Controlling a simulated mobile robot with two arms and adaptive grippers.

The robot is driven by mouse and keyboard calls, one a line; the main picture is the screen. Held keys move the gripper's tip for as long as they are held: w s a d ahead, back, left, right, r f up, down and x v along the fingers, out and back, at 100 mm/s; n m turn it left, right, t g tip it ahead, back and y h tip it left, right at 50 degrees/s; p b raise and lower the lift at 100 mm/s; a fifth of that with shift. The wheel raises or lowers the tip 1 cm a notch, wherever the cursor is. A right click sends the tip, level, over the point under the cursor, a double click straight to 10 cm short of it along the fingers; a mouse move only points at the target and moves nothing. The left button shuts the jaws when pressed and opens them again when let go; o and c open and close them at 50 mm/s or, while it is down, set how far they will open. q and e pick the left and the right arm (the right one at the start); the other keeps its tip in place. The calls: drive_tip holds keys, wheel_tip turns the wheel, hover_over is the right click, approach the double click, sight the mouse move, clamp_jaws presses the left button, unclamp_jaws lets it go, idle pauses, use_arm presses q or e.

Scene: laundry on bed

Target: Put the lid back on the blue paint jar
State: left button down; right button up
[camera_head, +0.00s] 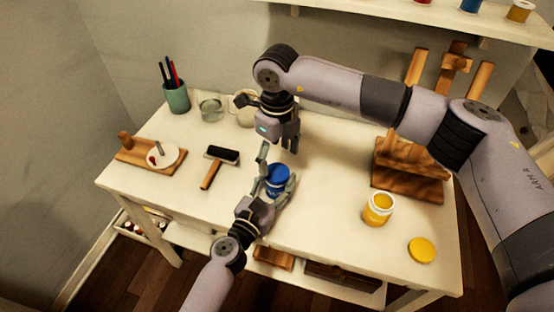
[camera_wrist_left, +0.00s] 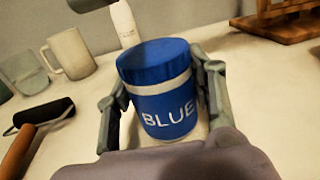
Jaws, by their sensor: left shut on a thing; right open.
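The blue paint jar (camera_head: 277,181) stands on the white table, upright. In the left wrist view the jar (camera_wrist_left: 166,112) shows its "BLUE" label, and the blue lid (camera_wrist_left: 153,60) sits on its top; whether it is fully seated I cannot tell. My left gripper (camera_head: 275,170) is shut around the jar, with a finger on either side in the left wrist view (camera_wrist_left: 160,100). My right gripper (camera_head: 288,143) is open and empty, above and just behind the jar, apart from the lid.
An open yellow jar (camera_head: 378,209) and a yellow lid (camera_head: 421,250) lie to the right, before a wooden easel (camera_head: 408,172). A brayer (camera_head: 221,154), a wooden board (camera_head: 135,152), a pen cup (camera_head: 177,97), a glass (camera_head: 210,109) and a mug (camera_wrist_left: 70,53) are to the left.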

sight(277, 172)
drive_tip(key=shift+c, duration=0.3)
drive_tip(key=n, duration=0.1)
drive_tip(key=r+n, duration=0.1)
drive_tip(key=n, duration=0.2)
drive_tip(key=shift+r+n, duration=0.4)
drive_tip(key=n, duration=0.1)
drive_tip(key=r+n, duration=0.1)
drive_tip(key=n, duration=0.2)
drive_tip(key=shift+r, duration=0.25)
drive_tip(key=shift+f, duration=0.1)
drive_tip(key=shift+f, duration=3.95)
drive_tip(key=shift+c, duration=0.2)
drive_tip(key=c, duration=1.2)
drive_tip(key=m, duration=0.6)
